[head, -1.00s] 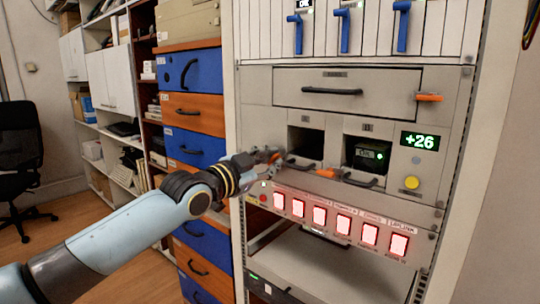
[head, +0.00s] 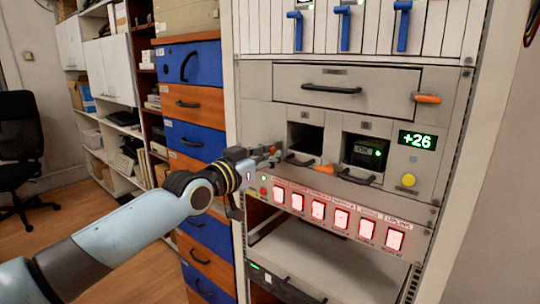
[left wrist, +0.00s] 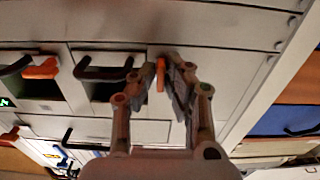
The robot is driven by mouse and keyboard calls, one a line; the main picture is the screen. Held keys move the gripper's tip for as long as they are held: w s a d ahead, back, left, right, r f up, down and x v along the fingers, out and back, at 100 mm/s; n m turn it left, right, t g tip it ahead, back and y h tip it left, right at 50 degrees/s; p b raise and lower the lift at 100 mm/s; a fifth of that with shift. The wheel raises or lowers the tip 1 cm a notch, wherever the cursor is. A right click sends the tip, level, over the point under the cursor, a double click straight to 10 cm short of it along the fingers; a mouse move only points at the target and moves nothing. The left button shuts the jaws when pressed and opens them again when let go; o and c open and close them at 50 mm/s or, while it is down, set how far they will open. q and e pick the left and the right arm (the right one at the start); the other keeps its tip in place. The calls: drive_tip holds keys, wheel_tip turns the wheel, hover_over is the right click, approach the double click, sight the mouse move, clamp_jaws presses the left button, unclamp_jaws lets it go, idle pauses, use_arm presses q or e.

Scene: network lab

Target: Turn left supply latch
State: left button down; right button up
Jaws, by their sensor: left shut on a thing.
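The left supply bay (head: 306,138) is a dark, open slot with a black handle (head: 299,161) below it. My left gripper (head: 274,153) is at the left side of this bay, against the rack front. In the left wrist view its two fingers (left wrist: 168,75) are closed on a small orange latch (left wrist: 161,74) beside the bay's black handle. The latch looks upright in that picture. In the head view the fingers largely hide it. My right gripper is not in view.
The right bay holds a black supply unit (head: 365,151) with a green light; its orange latch (head: 324,170) lies between the bays. A display (head: 418,140) reads +26. A yellow button (head: 409,180) is beneath it, and several lit red switches (head: 341,218) run below the bays.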

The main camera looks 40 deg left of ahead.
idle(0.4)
use_arm(q)
drive_tip(key=c, duration=1.5)
unclamp_jaws()
drive_tip(key=shift+o, duration=0.7)
drive_tip(key=shift+a, duration=0.15)
